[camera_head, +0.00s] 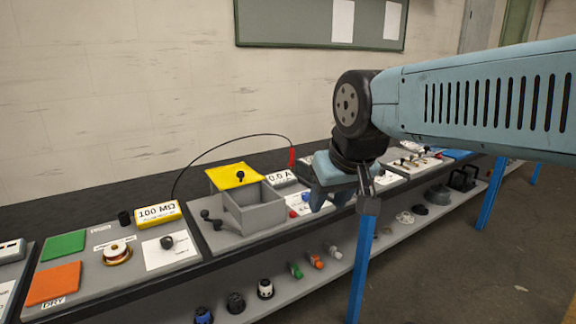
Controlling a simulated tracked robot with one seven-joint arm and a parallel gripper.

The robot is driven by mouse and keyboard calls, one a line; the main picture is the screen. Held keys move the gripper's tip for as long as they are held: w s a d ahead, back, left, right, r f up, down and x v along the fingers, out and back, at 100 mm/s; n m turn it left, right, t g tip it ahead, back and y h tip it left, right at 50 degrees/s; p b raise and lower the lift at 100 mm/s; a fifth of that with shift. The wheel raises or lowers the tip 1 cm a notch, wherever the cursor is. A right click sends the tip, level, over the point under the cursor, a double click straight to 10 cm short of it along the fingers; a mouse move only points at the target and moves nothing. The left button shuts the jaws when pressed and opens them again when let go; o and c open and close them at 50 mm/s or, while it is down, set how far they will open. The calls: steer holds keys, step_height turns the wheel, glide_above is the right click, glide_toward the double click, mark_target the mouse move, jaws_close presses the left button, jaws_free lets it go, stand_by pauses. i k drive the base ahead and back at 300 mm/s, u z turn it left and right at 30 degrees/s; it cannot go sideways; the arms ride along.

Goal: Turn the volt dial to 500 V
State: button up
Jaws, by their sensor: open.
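A black dial knob (167,242) sits on a white printed card (183,252) on the left bench panel, just below a yellow meter (157,214) reading 100 MΩ. The print around this knob is too small to read, so I cannot tell its setting or confirm that it is the volt dial. My gripper (338,200) is open over the bench, well to the right of this knob and apart from it. It points down and hides part of the bench behind it.
A grey box (252,215) with a raised yellow lid (235,176) stands between the knob and my gripper. A black cable arches above it to a red probe (292,157). Green (63,246) and orange (53,284) pads lie left. A lower shelf holds several plugs.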

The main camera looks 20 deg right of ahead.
mark_target(167, 242)
steer(key=u, duration=0.3)
steer(key=i, duration=1.45)
steer(key=z, duration=0.1)
